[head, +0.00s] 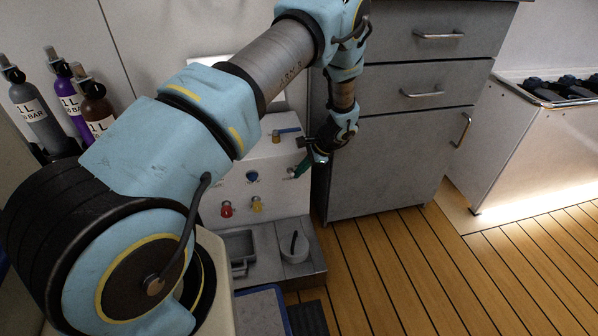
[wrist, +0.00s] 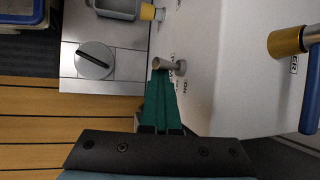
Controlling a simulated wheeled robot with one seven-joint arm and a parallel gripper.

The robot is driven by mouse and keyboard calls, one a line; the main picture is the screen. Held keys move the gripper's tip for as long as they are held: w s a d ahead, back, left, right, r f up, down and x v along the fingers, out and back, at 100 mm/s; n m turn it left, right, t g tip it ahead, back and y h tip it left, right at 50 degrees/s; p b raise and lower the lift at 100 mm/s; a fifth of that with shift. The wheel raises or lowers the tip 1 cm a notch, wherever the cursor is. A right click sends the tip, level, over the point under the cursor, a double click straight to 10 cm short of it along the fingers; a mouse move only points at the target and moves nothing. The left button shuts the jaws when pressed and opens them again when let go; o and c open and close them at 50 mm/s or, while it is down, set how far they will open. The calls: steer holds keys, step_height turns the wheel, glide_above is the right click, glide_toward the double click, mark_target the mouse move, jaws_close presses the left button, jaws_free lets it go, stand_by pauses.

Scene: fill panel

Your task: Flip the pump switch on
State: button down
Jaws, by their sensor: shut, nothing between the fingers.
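The white fill panel (head: 272,165) stands left of the grey cabinet. A small metal toggle switch (wrist: 179,68) sticks out of the panel face in the wrist view, with small lettering beside it that I cannot read. It looks like the pump switch; its on or off position is unclear. My gripper (wrist: 159,72) has green fingers, shut and empty, with the tips right at the toggle's lever. I cannot tell whether they touch it. In the head view my gripper (head: 299,170) is at the panel's right side, and the switch is hard to make out.
The panel also has a blue knob (head: 252,176), a red knob (head: 227,210), a yellow knob (head: 256,204) and a blue-handled valve (head: 287,131). Drawers (head: 425,92) stand close at right. Wooden floor (head: 400,265) is clear.

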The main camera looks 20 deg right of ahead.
steer(key=shift+w+a+r, duration=0.25)
steer(key=shift+w+r, duration=0.1)
steer(key=shift+r, duration=0.3)
steer(key=d+p+v, duration=0.1)
steer(key=v, duration=0.9)
steer(key=shift+s, duration=0.45)
steer(key=shift+d+f, duration=0.1)
steer(key=shift+f, duration=0.05)
steer(key=s+a+r+n+g+h, duration=0.1)
steer(key=a+r+n+g+h, duration=0.2)
steer(key=a+r+n, duration=0.9)
steer(key=s+a+r+n+t+h, duration=0.1)
steer(key=s+a+r+n, duration=0.1)
steer(key=s+a+r, duration=0.35)
steer(key=s+a+r+n+h, duration=0.1)
steer(key=s+a+r, duration=0.15)
steer(key=a, duration=0.55)
steer(key=s+a+r+n+t+h, duration=0.1)
steer(key=s+a+r+n, duration=0.15)
steer(key=s+a, duration=0.35)
step_height(320, 180, up, 23)
steer(key=w+p, duration=0.1)
steer(key=p, duration=2.3)
steer(key=shift+w+a+r+m, duration=0.2)
steer(key=shift+w+m, duration=0.15)
